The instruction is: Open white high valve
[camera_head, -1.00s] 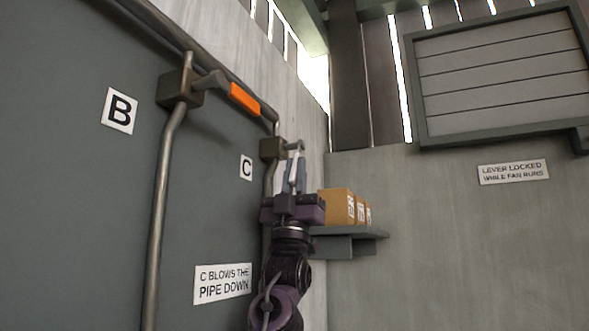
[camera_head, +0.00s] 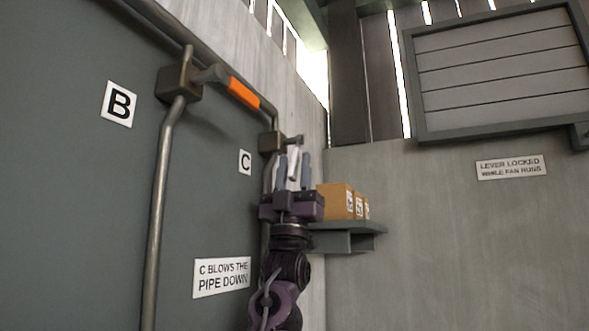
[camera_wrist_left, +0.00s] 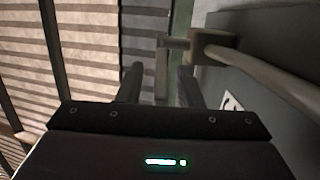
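The white valve handle (camera_head: 294,163) hangs down, slightly tilted, from the stem of the valve box (camera_head: 270,142) beside the C label (camera_head: 245,162). My left gripper (camera_head: 293,163) points up from below, with its fingers apart on either side of the white handle in the head view. I cannot tell whether either finger touches it. In the left wrist view the fingers (camera_wrist_left: 158,78) are also apart, with the valve box (camera_wrist_left: 208,46) and its stem just beyond them. My right gripper is not in view.
The orange-handled valve (camera_head: 243,93) sits higher, near the B label (camera_head: 119,104). Pipes (camera_head: 163,190) run along the grey panel. A shelf (camera_head: 345,243) with cardboard boxes (camera_head: 337,201) stands close to my left gripper's right. A sign (camera_head: 510,167) reads "lever locked while fan runs".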

